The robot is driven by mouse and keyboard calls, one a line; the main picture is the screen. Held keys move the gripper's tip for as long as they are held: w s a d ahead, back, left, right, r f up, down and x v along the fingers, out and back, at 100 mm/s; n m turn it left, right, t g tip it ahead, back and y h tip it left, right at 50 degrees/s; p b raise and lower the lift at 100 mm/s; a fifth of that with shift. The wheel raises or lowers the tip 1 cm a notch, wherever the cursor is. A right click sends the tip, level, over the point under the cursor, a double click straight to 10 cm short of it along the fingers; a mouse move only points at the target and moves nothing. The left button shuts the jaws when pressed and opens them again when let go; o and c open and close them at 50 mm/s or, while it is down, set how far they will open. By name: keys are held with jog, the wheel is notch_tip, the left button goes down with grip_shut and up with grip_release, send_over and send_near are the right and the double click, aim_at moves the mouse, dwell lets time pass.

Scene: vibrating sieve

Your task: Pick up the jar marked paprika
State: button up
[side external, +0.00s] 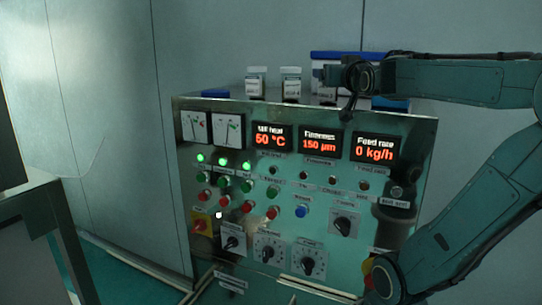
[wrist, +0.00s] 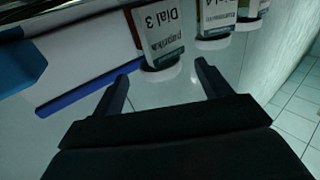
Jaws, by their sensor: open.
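The paprika jar (wrist: 162,35) stands at the top middle of the wrist view; its white label reads "paprika" and "Dial 3". My gripper (wrist: 161,80) is open and empty, its two fingers apart, and the jar lies ahead of the gap between them. In the side view my gripper (side external: 348,104) is above the right part of the machine's top.
Another labelled jar (wrist: 215,20) stands right of the paprika jar. In the side view two jars (side external: 256,82) (side external: 291,84) stand apart on the machine's top, behind the control panel (side external: 300,180). A white and blue box (wrist: 80,55) is left of the paprika jar.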

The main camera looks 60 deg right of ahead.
jog(key=shift+x, duration=2.3)
jog(key=c, duration=1.2)
jog(key=shift+r, duration=0.15)
notch_tip(320, 180, up, 20)
jog(key=shift+f, duration=0.15)
